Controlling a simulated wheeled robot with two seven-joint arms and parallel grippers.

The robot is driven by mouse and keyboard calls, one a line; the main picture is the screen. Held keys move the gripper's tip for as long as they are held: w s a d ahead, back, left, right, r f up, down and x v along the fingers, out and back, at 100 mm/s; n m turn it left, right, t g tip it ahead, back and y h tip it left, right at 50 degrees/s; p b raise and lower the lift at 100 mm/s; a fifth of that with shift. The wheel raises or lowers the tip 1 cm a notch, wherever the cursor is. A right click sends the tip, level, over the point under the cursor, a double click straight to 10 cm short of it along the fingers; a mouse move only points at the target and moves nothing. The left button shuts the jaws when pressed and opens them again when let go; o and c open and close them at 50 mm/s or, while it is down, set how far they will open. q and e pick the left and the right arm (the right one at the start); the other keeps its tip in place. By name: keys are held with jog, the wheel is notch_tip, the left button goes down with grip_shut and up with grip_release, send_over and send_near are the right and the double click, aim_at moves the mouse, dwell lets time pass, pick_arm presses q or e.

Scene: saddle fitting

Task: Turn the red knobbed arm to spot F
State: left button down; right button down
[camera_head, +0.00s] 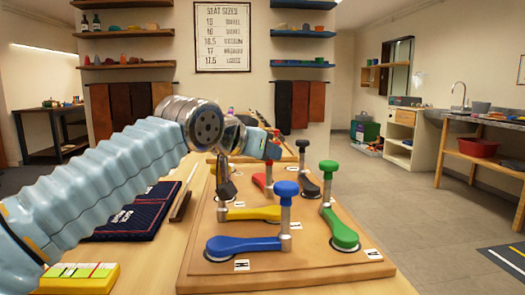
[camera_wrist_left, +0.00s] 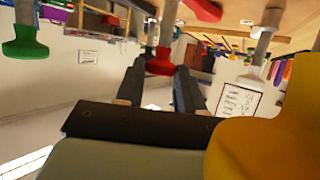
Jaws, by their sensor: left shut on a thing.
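The red knobbed arm (camera_head: 262,184) lies low on the wooden board (camera_head: 330,268), beyond the yellow arm (camera_head: 252,213). Spot F cannot be made out; the small white letter labels I see are by other arms. My right gripper is in neither view.
A blue-knobbed arm (camera_head: 243,244), a green-knobbed arm (camera_head: 341,231) and a black-knobbed arm (camera_head: 307,187) stand close around. A big yellow knob (camera_wrist_left: 262,140) is near the wrist camera. A dark folded cloth (camera_head: 130,220) lies left of the board.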

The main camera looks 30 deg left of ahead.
pick_arm(q)
jog(key=c, duration=0.7)
grip_release()
jog(key=shift+c, duration=0.2)
jog(key=v, duration=1.3)
jog(key=shift+s+r, duration=0.2)
jog(key=shift+s, duration=0.15)
